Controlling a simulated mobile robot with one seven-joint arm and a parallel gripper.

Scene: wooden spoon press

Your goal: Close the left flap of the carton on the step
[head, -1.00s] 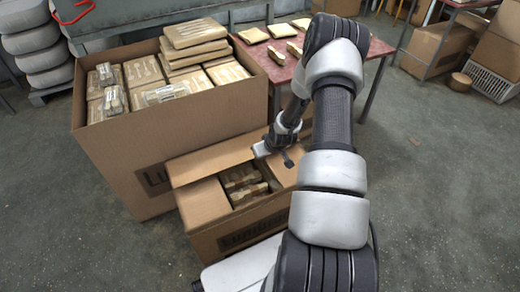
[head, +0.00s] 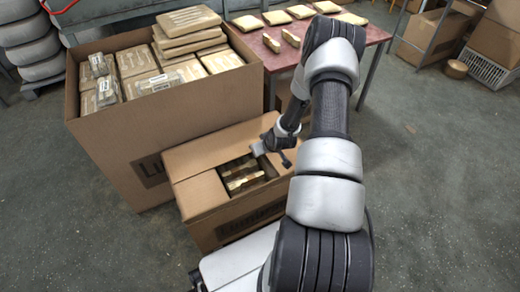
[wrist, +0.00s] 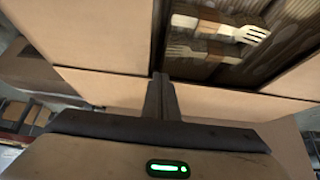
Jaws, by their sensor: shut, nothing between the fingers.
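The small open carton (head: 235,222) stands low in front of my base in the head view. Its left flap (head: 200,194) lies roughly level over the left end of the opening; I cannot tell if it is fully down. The flap along the far side (head: 200,153) is a long tan panel. Wooden cutlery bundles (head: 243,176) show inside, and wooden forks (wrist: 215,38) show in the wrist view. My gripper (head: 266,150) is shut and empty, at the carton's far right edge. In the wrist view its fingertips (wrist: 160,78) are together beside the opening. My arm hides the carton's right end.
A large carton full of wrapped packs (head: 150,150) stands close behind and left of the small one. A red-topped table (head: 345,38) with wooden pieces stands behind my arm. Shelving and boxes (head: 432,38) are at the back right. The floor (head: 440,190) on the right is clear.

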